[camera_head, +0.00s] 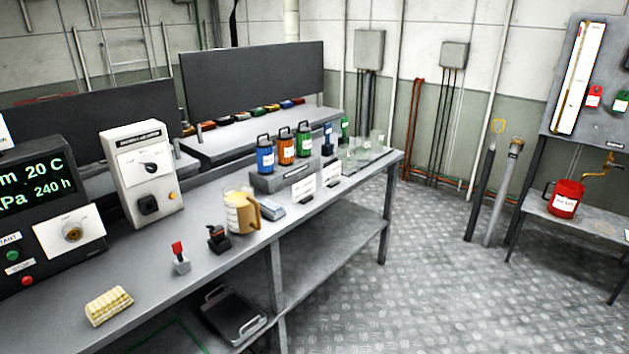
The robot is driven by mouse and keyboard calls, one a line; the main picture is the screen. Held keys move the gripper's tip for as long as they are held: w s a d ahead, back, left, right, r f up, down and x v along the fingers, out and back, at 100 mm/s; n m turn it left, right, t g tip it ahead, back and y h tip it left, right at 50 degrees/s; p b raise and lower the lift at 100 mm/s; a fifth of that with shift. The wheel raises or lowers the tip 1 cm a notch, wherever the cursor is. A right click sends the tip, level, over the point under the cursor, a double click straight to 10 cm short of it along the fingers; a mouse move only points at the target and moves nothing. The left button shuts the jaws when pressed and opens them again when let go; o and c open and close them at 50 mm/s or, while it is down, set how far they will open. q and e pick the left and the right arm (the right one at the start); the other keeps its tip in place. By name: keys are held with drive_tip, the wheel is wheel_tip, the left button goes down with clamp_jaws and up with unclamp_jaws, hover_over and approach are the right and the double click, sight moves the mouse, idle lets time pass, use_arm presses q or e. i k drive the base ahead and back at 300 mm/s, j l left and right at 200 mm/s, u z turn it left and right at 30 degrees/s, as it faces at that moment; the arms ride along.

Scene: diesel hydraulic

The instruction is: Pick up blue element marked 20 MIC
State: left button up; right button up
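A blue cylindrical element (265,155) with a black carrying handle and a white label stands upright on a low grey stand on the workbench. It is the leftmost of a row, beside an orange element (286,147) and a green element (304,140). The label on the blue one is too small to read. Neither of my grippers shows in the head view.
The workbench (215,200) also holds a jug (241,212) of yellowish liquid, small label cards, a grey control box (142,170) and a folded cloth (109,306). A red can (565,198) stands on a side table. Open floor (430,270) lies right of the bench.

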sight(265, 159)
drive_tip(key=l+u, duration=0.15)
drive_tip(key=l, duration=0.65)
drive_tip(key=i+l+u, duration=0.1)
drive_tip(key=u, duration=0.3)
drive_tip(key=i+l+u, duration=0.1)
drive_tip(key=l+u, duration=0.15)
drive_tip(key=u, duration=0.15)
drive_tip(key=i+l+u, duration=0.2)
drive_tip(key=l, duration=0.55)
drive_tip(key=i+l+u, duration=0.1)
drive_tip(key=l+u, duration=0.15)
drive_tip(key=l, duration=0.45)
drive_tip(key=i+l+u, duration=0.2)
drive_tip(key=l, duration=2)
